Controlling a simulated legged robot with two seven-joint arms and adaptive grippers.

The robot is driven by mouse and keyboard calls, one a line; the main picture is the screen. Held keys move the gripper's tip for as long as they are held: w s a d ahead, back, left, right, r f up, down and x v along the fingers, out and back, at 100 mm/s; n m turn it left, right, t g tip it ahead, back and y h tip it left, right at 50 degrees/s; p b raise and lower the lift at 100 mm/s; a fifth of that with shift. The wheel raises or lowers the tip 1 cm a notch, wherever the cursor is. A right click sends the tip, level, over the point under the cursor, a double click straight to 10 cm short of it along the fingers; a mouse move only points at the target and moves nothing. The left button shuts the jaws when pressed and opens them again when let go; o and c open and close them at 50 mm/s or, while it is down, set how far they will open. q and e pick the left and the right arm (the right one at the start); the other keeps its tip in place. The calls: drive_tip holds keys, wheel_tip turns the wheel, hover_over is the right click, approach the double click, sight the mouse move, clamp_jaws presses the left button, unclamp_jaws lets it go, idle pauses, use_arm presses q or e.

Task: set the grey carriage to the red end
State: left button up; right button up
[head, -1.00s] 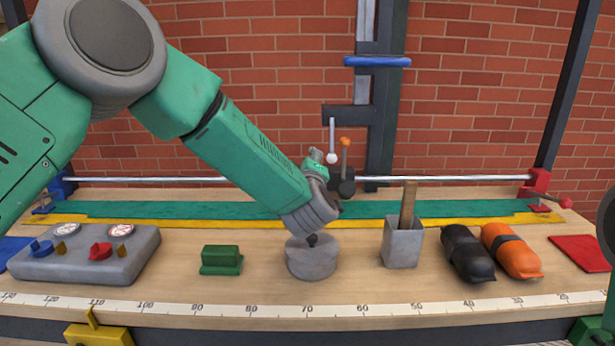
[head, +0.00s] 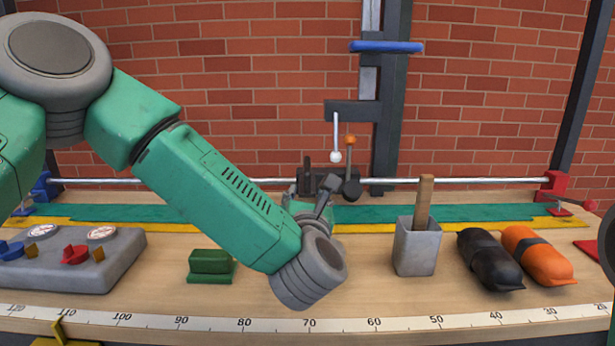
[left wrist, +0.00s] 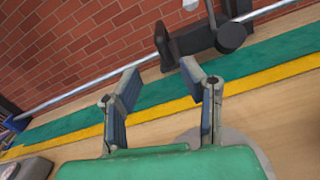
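The dark grey carriage (head: 328,182) sits on the silver rail, around the middle, partly hidden by my left gripper. It also shows at the top of the left wrist view (left wrist: 200,38), with an upright tab on its left. The red end (head: 553,185) is the red bracket at the rail's right end. The blue end (head: 44,187) is at the left. My left gripper (head: 312,205) is in front of the carriage and slightly below it. In the left wrist view (left wrist: 163,92) its fingers are apart with nothing between them. My right gripper does not show.
A grey dial box (head: 75,262), a green block (head: 210,265), a grey cup (head: 416,248) and black (head: 488,260) and orange (head: 538,255) rolls stand on the bench. A dark upright (head: 388,100) is behind the rail. A grey round base (left wrist: 190,135) lies below the gripper.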

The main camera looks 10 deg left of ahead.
sight(307, 166)
use_arm(q)
drive_tip(key=b+x, duration=0.1)
drive_tip(key=x, duration=1.2)
drive_tip(key=shift+w+r+b, duration=0.1)
drive_tip(key=shift+w+b, duration=0.2)
drive_tip(key=shift+w, duration=0.05)
clamp_jaws()
